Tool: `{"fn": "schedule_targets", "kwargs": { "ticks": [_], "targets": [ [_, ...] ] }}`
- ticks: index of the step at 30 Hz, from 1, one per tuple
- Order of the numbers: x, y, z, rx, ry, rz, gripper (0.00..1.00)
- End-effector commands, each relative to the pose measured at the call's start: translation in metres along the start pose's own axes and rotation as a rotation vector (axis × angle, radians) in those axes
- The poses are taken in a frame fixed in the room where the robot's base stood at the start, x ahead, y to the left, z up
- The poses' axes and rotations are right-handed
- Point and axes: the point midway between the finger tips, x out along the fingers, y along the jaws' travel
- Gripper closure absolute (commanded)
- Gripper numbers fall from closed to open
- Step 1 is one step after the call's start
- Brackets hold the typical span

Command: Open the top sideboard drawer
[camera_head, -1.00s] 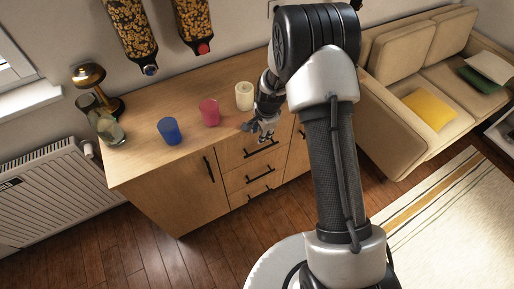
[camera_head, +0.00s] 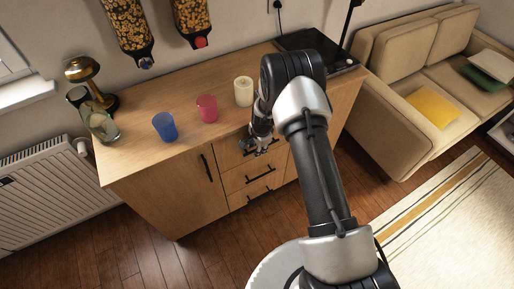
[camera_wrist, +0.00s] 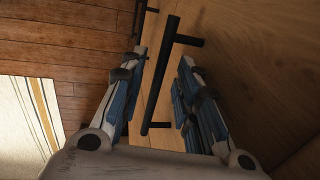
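The wooden sideboard (camera_head: 170,185) stands against the wall with a stack of drawers at its middle. The top drawer (camera_head: 228,155) is closed, and my gripper hides part of its front and handle in the head view. In the wrist view a black bar handle (camera_wrist: 163,75) lies between the two fingers of my gripper (camera_wrist: 155,90). The fingers are open and apart, with gaps to the bar on both sides. In the head view my gripper (camera_head: 260,148) is at the top drawer's front.
A blue cup (camera_head: 165,127), a pink cup (camera_head: 207,108) and a cream candle (camera_head: 243,91) stand on the sideboard top. Two lower drawer handles (camera_head: 260,174) are below. A beige sofa (camera_head: 400,85) is at right. Wooden floor (camera_head: 150,255) is clear in front.

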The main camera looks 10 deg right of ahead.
Motion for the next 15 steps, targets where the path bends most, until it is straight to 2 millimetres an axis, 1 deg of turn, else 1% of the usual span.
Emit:
{"fn": "schedule_targets", "kwargs": {
  "ticks": [5,15],
  "targets": [
    [-0.0004,-0.0002,0.0,0.0,0.0,0.0,0.7],
    [-0.0005,0.0,-0.0001,0.0,0.0,0.0,0.93]
  ]
}}
